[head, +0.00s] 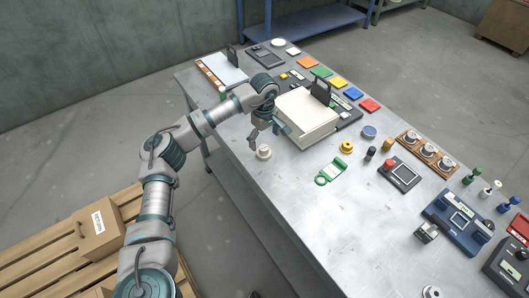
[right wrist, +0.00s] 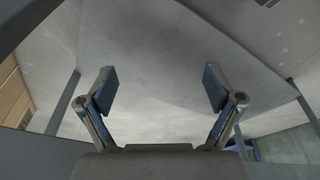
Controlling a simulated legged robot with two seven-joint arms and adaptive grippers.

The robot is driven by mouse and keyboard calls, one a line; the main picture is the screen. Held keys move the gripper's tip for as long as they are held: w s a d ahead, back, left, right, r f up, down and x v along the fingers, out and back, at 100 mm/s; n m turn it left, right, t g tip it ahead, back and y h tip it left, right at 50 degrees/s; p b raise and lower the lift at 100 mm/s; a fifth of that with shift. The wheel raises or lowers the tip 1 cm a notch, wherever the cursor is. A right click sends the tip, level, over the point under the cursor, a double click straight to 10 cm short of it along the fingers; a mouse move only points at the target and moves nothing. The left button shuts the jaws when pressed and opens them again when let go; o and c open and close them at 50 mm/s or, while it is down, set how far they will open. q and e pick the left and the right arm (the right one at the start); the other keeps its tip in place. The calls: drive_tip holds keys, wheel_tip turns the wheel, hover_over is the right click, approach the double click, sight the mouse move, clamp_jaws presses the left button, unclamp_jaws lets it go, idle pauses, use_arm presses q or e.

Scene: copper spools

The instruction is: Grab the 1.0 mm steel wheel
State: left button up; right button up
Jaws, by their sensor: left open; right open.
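Several small wheels lie on the steel table, and their size marks are too small to read, so I cannot tell which is 1.0 mm steel. A pale wheel (head: 263,152) sits near the table's left edge. My left gripper (head: 267,136) is open just above it, apart from it as far as I can see. Another silvery wheel (head: 431,292) lies at the bottom edge of the head view. My right gripper (right wrist: 160,88) is open and empty in the right wrist view, outside the head view.
A cream box-like device (head: 305,116) stands right beside the left gripper. A green tool (head: 330,172), a yellow wheel (head: 346,148), a red-button box (head: 399,174) and a blue device (head: 458,218) stand farther right. The table's front middle (head: 310,220) is clear.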

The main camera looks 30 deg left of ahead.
sight(264, 148)
use_arm(q)
drive_tip(key=shift+w+f, duration=0.1)
drive_tip(key=shift+f, duration=1.35)
drive_tip(key=f, duration=0.2)
drive_tip(key=f+b, duration=0.1)
drive_tip(key=f, duration=0.1)
drive_tip(key=shift+w+a, duration=0.2)
drive_tip(key=shift+w+a+f, duration=0.1)
drive_tip(key=shift+f, duration=0.3)
drive_tip(key=shift+c, duration=0.9)
drive_tip(key=c, duration=1.1)
use_arm(e)
drive_tip(key=shift+w+r+t, duration=0.2)
drive_tip(key=shift+r, duration=0.45)
drive_tip(key=shift+w+r+t, duration=0.2)
drive_tip(key=shift+r, duration=0.4)
